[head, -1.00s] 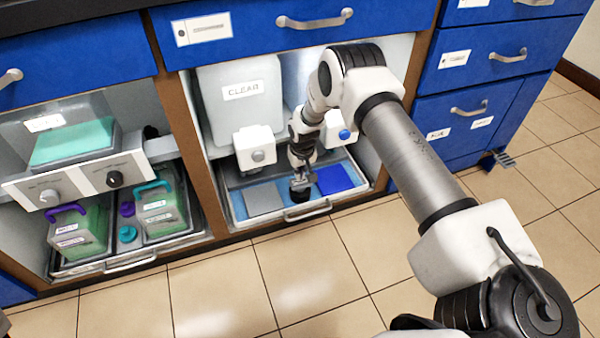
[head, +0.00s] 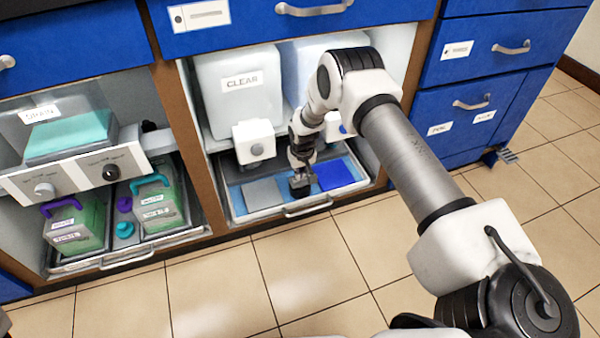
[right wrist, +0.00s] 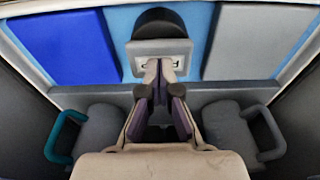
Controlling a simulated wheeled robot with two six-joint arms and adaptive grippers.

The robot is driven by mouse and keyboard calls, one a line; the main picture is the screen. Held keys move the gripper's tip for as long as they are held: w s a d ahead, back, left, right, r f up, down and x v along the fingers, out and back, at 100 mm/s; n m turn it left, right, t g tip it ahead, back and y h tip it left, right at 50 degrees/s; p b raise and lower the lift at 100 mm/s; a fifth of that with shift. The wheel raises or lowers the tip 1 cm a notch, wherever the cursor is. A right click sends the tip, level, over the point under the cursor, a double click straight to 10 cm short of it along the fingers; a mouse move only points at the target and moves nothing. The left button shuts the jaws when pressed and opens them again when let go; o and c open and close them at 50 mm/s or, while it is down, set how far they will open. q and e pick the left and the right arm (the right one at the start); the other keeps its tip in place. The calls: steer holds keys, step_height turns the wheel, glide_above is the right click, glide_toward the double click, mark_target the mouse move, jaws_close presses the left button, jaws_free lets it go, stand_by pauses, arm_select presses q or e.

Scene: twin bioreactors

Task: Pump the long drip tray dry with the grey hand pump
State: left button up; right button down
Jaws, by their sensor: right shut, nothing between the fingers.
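The long drip tray (head: 250,214) lies on the floor of the middle cabinet bay, with a light blue bottom, a grey pad and a dark blue pad. Between the pads stands a small dark-topped block with a pale plate (right wrist: 140,48), which appears to be the hand pump; in the head view it is a dark shape (head: 300,188) partly hidden by my gripper. My right gripper (right wrist: 165,66) points down over it, shut and empty, its fingertips at the pale plate. I cannot tell whether they press on it. My left gripper is not in view.
Two tanks stand behind the tray, the left one marked CLEAR (head: 222,105), with a white knobbed box (head: 257,150) low in front. The left bay holds green jugs (head: 80,228) in another tray. Blue drawers stand right; the tiled floor (head: 310,265) in front is clear.

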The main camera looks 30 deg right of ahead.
steer(key=shift+r+p, duration=1.5)
steer(key=shift+p, duration=0.15)
steer(key=shift+f+b, duration=1.4)
steer(key=shift+f, duration=0.4)
step_height(320, 180, up, 4)
steer(key=p, duration=0.3)
steer(key=shift+f, duration=0.25)
